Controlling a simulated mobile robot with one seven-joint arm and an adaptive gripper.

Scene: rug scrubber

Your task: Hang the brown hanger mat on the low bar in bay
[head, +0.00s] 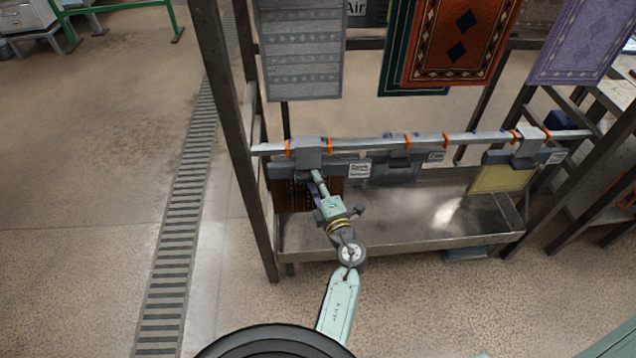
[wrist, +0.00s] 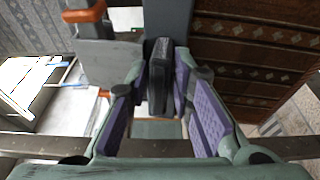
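The brown hanger mat (head: 294,196) hangs upright at the left end of the low bar (head: 370,143). Its grey hook sits over the bar between two orange rings. My gripper (head: 318,186) is in front of the hook. In the wrist view, the brown mat (wrist: 255,55) fills the upper right. My gripper's purple-padded fingers (wrist: 161,85) stand on both sides of the hanger's dark grip block (wrist: 160,62) and appear shut on it. My gripper and wrist hide part of the mat in the head view.
A grey hanger (head: 398,168) and a yellow hanger mat (head: 503,178) hang farther right on the bar. A metal trough (head: 400,225) lies below. Larger rugs (head: 303,55) hang above. A dark upright post (head: 232,140) stands at the left.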

